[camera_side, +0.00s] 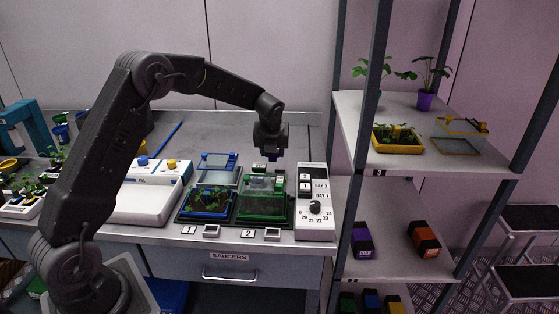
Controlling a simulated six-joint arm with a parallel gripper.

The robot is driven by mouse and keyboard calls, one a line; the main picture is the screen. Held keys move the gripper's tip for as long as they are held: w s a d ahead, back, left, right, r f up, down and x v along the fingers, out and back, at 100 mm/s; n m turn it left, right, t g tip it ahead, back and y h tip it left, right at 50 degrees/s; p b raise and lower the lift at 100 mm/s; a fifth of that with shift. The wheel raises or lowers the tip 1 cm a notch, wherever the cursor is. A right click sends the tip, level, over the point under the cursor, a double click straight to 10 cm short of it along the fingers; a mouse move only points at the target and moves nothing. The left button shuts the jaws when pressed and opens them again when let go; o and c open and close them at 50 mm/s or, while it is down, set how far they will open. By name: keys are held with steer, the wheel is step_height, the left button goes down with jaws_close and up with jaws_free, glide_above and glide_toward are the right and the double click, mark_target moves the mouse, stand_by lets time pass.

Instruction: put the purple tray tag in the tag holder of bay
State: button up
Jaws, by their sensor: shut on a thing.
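My gripper (271,153) points down above the back of the green tray, shut on a small purple piece. That piece, the purple tray tag (272,157), shows only as a small patch under the jaws. Two small holders stand at the bench's front edge. One tag holder (211,231) is beside the label 1, in front of the blue tray (206,211). The other tag holder (272,235) is beside the label 2, in front of the green tray (262,214). My gripper is well above and behind both. Whether the holders are empty is too small to tell.
A white control box with a dial (315,208) stands right of the green tray. A white device with blue and yellow knobs (150,190) stands left. A shelf rack (351,150) rises at the right, holding plants, a yellow tray and coloured boxes. The bench behind the trays is mostly clear.

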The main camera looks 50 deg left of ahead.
steer(key=s+a+r, duration=0.5)
steer(key=s+a, duration=0.1)
steer(key=a, duration=0.1)
steer(key=m+g+h, duration=0.6)
steer(key=m+h, duration=0.1)
steer(key=m, duration=2.9)
glide_above(210, 234)
steer(key=w+a, duration=0.1)
steer(key=shift+y, duration=0.3)
steer(key=shift+w+a+f, duration=0.1)
steer(key=shift+f, duration=2.45)
steer(key=shift+a+f, duration=0.1)
steer(key=shift+f, duration=2.45)
